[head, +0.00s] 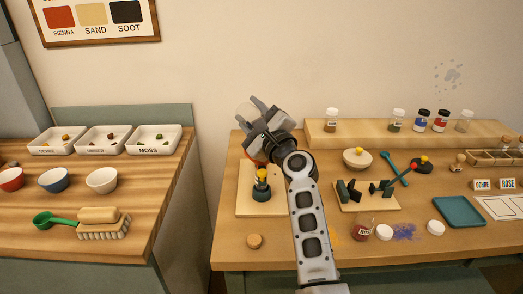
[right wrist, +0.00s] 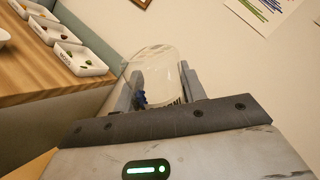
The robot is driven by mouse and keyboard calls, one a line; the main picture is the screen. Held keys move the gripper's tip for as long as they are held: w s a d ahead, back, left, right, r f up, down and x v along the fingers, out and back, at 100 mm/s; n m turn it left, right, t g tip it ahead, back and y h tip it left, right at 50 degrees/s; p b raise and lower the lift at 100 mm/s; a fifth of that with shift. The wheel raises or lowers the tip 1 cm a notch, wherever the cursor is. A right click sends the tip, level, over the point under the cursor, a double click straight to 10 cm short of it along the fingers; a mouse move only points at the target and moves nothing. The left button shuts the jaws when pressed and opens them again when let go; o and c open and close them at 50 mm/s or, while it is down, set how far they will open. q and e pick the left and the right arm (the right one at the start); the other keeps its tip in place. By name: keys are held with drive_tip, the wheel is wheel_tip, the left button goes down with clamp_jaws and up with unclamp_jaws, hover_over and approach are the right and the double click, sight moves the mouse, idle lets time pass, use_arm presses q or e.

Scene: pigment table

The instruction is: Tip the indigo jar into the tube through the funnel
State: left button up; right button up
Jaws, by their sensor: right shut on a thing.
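My right gripper (head: 262,118) is shut on a clear jar (head: 246,116), raised over the back left of the right table. In the right wrist view the jar (right wrist: 160,78) stands between the fingers (right wrist: 158,92); a little dark blue shows at its lower left and its label is mostly covered. Its glass looks mostly clear. Below the gripper, a tube with yellow in it (head: 262,174) stands in a dark holder (head: 262,193) on a pale board (head: 245,203). An orange-red rim (head: 250,156), perhaps the funnel, shows partly behind the gripper. My left gripper is out of view.
Several jars, such as the blue one (head: 421,120), stand on a back shelf (head: 350,134). A cork (head: 254,241) lies at the front left.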

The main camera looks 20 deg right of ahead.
drive_tip(key=shift+d+r+m, duration=0.1)
drive_tip(key=shift+m, duration=0.3)
idle(0.7)
